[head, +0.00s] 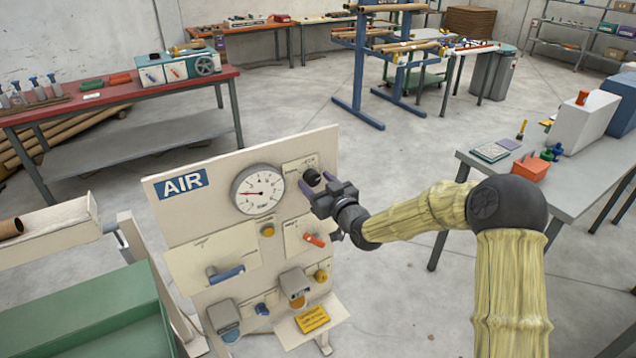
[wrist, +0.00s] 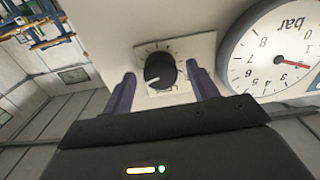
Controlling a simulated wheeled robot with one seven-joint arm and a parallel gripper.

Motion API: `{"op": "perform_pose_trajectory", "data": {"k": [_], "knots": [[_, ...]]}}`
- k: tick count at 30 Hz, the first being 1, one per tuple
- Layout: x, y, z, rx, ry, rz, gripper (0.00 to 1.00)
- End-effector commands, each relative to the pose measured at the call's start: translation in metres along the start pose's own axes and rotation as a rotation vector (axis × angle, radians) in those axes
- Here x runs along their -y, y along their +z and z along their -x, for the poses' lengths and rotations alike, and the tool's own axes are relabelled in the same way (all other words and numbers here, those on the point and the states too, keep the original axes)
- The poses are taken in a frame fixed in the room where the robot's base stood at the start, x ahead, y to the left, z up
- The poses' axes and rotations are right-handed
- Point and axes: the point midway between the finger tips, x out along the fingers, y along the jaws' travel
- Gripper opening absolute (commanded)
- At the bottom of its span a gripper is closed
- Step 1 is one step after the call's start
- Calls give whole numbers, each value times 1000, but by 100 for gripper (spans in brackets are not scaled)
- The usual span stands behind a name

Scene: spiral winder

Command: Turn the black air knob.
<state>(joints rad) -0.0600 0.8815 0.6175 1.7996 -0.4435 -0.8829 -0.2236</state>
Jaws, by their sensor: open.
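The black air knob (head: 312,177) sits on a pale plate at the upper right of the air panel (head: 215,215), right of the gauge. In the wrist view the knob (wrist: 160,70) has a white pointer line and a ring of tick marks around it. My gripper (head: 312,190) is at the panel, close in front of the knob. In the wrist view its two purple fingers (wrist: 163,88) are apart, one on each side of the knob, with visible gaps. I cannot tell how deep the fingertips reach.
The round pressure gauge (head: 258,190) is beside the knob and close to one finger in the wrist view. Below are a red-orange handle (head: 314,240), a blue handle (head: 226,274) and yellow knobs. A grey table (head: 575,200) stands at right. The floor between is clear.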

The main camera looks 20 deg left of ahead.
Motion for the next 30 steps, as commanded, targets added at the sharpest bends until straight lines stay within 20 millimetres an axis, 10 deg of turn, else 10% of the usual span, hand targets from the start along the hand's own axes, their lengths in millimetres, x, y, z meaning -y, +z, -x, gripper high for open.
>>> {"op": "perform_pose_trajectory", "data": {"k": [3, 10, 30], "knots": [[0, 0, 0, 0, 0, 0, 57], [0, 0, 0, 0, 0, 0, 14], [-1, 2, 1, -1, 2, -190, 14]]}}
